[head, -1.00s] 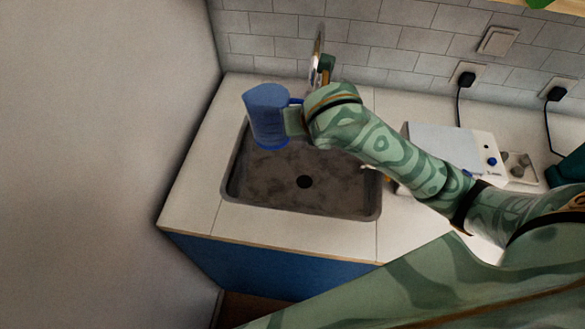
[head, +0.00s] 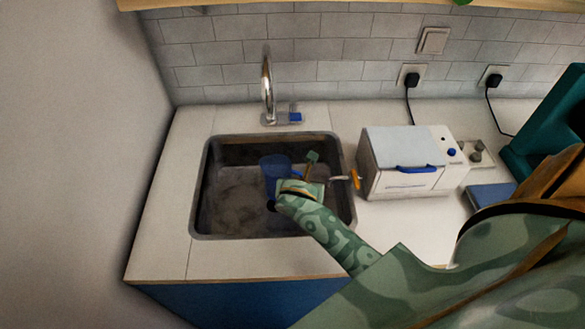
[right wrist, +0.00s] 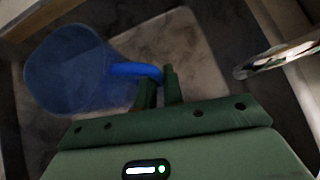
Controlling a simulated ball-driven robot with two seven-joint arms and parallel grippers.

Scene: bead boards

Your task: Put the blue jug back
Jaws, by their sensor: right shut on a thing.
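The blue jug (head: 269,168) is in the sink (head: 222,236), inside its walls and near the middle. In the right wrist view the translucent blue jug (right wrist: 75,70) shows with its handle (right wrist: 135,70) between the fingers. My right gripper (head: 303,190) is over the sink, shut on the jug's handle; its fingers also show in the right wrist view (right wrist: 160,86). I cannot tell whether the jug touches the sink floor. My left gripper is not in view.
A chrome tap (head: 267,88) stands behind the sink. A white appliance (head: 400,160) with a blue handle stands right of it. An orange-tipped utensil (head: 355,179) lies by the sink's right rim. The counter left of the sink (head: 165,205) is clear.

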